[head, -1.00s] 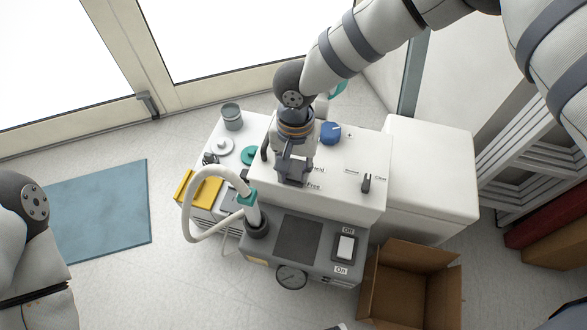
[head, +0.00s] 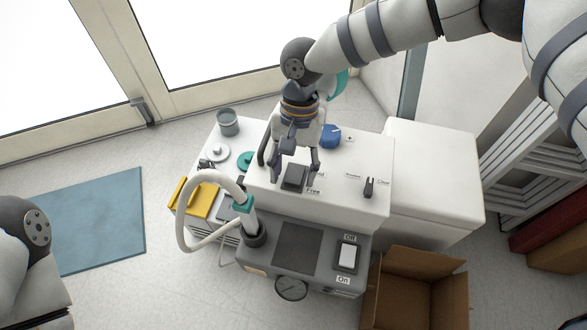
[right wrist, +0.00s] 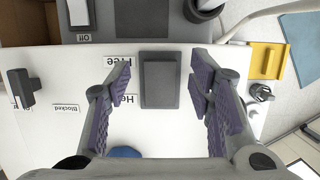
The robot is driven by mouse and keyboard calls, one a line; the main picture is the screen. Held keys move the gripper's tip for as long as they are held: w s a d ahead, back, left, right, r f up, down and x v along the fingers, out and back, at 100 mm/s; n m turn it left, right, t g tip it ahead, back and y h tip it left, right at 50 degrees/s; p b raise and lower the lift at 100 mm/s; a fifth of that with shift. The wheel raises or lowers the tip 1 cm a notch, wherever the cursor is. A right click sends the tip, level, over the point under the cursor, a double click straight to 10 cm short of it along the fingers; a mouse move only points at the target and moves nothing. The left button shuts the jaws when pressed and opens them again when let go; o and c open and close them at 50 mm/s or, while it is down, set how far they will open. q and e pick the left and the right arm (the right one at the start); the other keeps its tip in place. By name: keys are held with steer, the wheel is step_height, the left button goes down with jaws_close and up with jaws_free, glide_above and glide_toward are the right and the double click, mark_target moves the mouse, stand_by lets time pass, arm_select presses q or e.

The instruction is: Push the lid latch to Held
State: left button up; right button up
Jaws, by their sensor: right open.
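The lid latch (head: 294,178) is a dark grey rocker on the white top of the compressor housing (head: 340,205). The Free label (head: 313,191) is beside its near end and the partly covered Held label is farther back. I cannot tell which end is pressed down. My right gripper (head: 296,174) is open and empty above the latch. In the right wrist view the latch (right wrist: 160,80) shows between the spread fingers (right wrist: 160,68), with no visible contact. Only a link of my left arm shows at the left edge; its gripper is out of view.
A black Blocked/Clear lever (head: 369,187) and a blue knob (head: 331,136) share the white top. In front are an Off/On switch (head: 347,256), a gauge (head: 291,288) and a looping white hose (head: 184,215). An open cardboard box (head: 415,290) stands at the lower right.

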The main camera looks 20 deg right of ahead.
mark_target(297, 167)
steer(key=v, duration=1.1)
steer(key=shift+r, duration=0.3)
steer(key=shift+w+d, duration=0.1)
